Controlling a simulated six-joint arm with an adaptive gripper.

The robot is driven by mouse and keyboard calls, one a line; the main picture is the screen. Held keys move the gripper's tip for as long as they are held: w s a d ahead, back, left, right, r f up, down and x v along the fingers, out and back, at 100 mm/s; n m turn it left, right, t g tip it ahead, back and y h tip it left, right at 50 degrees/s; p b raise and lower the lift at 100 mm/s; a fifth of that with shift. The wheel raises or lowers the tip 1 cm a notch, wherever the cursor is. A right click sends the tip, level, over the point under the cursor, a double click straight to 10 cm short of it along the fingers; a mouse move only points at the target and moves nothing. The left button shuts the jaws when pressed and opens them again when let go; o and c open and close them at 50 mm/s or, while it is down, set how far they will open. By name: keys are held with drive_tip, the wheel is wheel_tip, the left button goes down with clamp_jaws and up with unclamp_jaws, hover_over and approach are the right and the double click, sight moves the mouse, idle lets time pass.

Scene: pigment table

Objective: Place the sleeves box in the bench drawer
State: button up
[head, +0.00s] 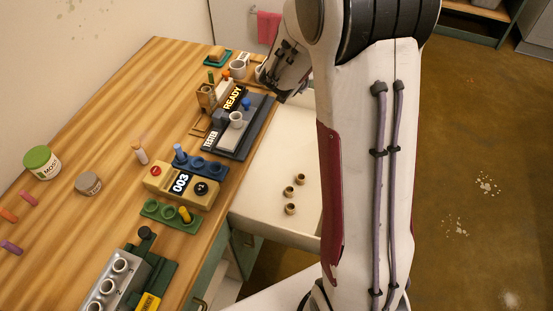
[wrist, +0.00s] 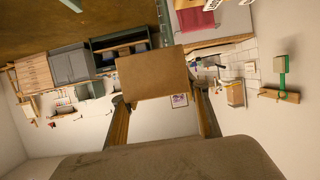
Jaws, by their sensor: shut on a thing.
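In the wrist view my gripper (wrist: 163,108) is shut on a plain brown box, the sleeves box (wrist: 152,75), with one finger at each side. No label shows on the face I see. In the head view my gripper end is at the far right edge of the bench, partly behind my own arm, and the box cannot be made out there. The bench drawer (head: 262,205) stands open at the bench's right side. Its pale floor holds three small brown cup-like pieces (head: 290,208). Its right part is hidden behind my arm.
The wooden bench (head: 110,120) carries a grey tester with a READY sign (head: 232,97), a yellow counter unit (head: 180,184), a green peg holder (head: 170,214), a grey block with round sockets (head: 115,280) and jars (head: 42,162). Bare drawer floor surrounds the small pieces.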

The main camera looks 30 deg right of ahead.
drive_tip(key=shift+s+d+f, duration=0.15)
drive_tip(key=shift+s+d, duration=0.05)
drive_tip(key=shift+s, duration=0.2)
drive_tip(key=shift+s+d+f, duration=0.1)
drive_tip(key=shift+s+d, duration=0.05)
drive_tip(key=shift+s, duration=0.25)
hover_over(302, 142)
wheel_tip(302, 142, down, 22)
drive_tip(key=shift+f, duration=0.2)
drive_tip(key=shift+s+f, duration=0.1)
drive_tip(key=shift+f, duration=2.8)
drive_tip(key=shift+f, duration=0.15)
drive_tip(key=shift+f, duration=1.95)
drive_tip(key=shift+f, duration=0.2)
drive_tip(key=o, duration=1.3)
